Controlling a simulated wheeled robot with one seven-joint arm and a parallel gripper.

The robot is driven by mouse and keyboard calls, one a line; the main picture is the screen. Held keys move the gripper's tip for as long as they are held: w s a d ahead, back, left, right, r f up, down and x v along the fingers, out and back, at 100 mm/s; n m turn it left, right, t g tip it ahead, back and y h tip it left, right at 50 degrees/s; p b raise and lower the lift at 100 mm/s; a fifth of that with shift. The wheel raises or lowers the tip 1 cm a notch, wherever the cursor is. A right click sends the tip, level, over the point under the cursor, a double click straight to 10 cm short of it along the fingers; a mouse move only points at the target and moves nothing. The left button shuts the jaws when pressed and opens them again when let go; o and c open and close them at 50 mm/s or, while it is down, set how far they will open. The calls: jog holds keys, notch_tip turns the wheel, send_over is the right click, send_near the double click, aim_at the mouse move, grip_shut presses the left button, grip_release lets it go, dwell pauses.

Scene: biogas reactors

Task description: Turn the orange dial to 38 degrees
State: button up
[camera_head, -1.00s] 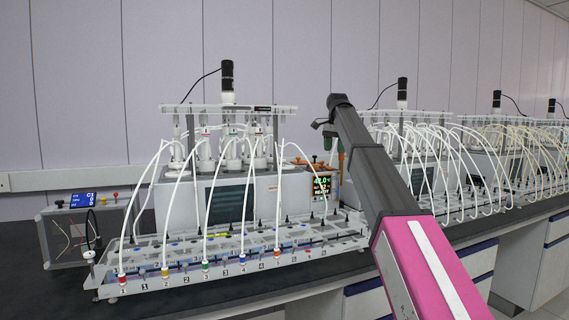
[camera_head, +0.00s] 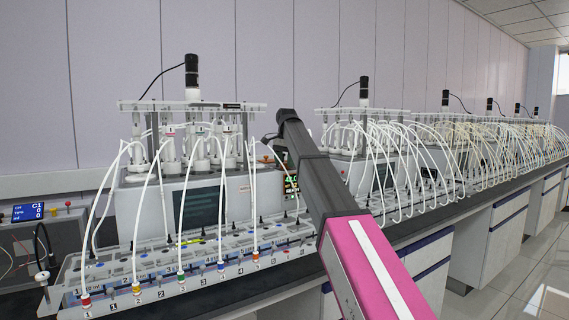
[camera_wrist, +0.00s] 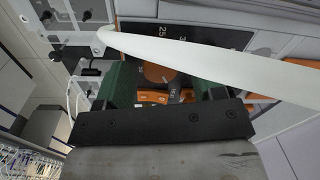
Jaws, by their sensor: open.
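The orange dial (camera_wrist: 160,74) shows in the wrist view, in front of a dark scale panel (camera_wrist: 208,36) with white numbers, of which 25 is legible. Its exact setting cannot be read. My gripper (camera_wrist: 165,88) is open, with a green finger on each side of the dial in this view. I cannot tell whether either finger touches it. In the head view my gripper is hidden behind my arm. The lit display (camera_head: 291,184) of the nearest reactor is partly covered by my arm, so its full reading is hidden.
A white tube (camera_wrist: 215,66) crosses close in front of the wrist camera, over part of the panel. In the head view, white tubes (camera_head: 181,205) arch over the front rack (camera_head: 215,265). Another reactor (camera_head: 375,170) stands to the right.

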jog(key=shift+f, duration=0.25)
jog(key=c, duration=0.9)
jog(key=n, duration=0.3)
jog(key=shift+n, duration=1.9)
jog(key=o, duration=0.9)
